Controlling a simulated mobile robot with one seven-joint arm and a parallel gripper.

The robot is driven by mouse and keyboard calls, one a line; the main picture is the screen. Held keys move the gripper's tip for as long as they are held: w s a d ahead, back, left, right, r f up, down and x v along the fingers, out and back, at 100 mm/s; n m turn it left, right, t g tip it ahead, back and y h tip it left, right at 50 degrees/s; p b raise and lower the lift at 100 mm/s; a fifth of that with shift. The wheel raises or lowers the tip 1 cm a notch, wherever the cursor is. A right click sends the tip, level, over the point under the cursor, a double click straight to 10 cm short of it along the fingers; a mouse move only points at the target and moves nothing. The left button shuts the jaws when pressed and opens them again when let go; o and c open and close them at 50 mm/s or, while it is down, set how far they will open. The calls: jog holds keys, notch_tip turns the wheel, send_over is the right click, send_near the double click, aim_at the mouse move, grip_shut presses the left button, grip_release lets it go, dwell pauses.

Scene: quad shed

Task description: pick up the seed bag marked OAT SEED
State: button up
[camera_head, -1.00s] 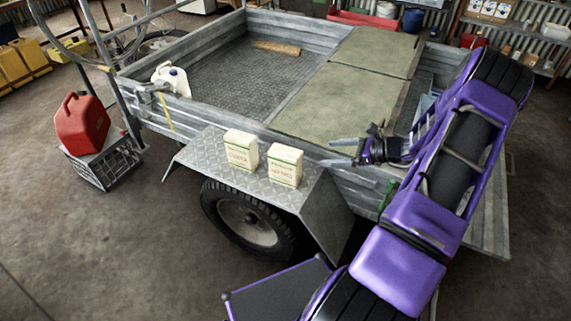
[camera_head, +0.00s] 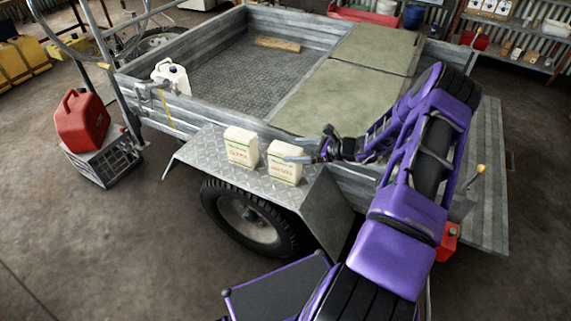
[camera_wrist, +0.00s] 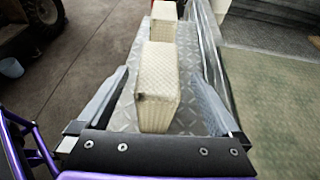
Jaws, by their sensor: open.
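Two cream seed bags with green and red print stand upright on the trailer's tread-plate fender (camera_head: 205,150). The left bag (camera_head: 241,148) is apart from the right bag (camera_head: 285,165). The print is too small to tell which one reads OAT SEED. My gripper (camera_head: 299,152) is open and empty, at the right bag's upper right side. In the wrist view, my gripper (camera_wrist: 158,82) has a finger on either side of the nearer bag (camera_wrist: 157,95), with gaps showing. The farther bag (camera_wrist: 163,13) stands beyond it. Whether the fingers are level with the bag is unclear.
The trailer's side wall (camera_head: 205,105) runs just behind the bags. A white jug (camera_head: 170,78) hangs at its front corner. A red fuel can (camera_head: 81,120) stands on a grey crate (camera_head: 104,163) at left. Concrete floor in front is clear.

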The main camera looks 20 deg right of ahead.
aim_at(290, 150)
jog(key=x, duration=0.4)
jog(key=shift+w+a+f, duration=0.1)
jog(key=shift+w+a, duration=0.05)
jog(key=shift+a, duration=0.05)
grip_shut()
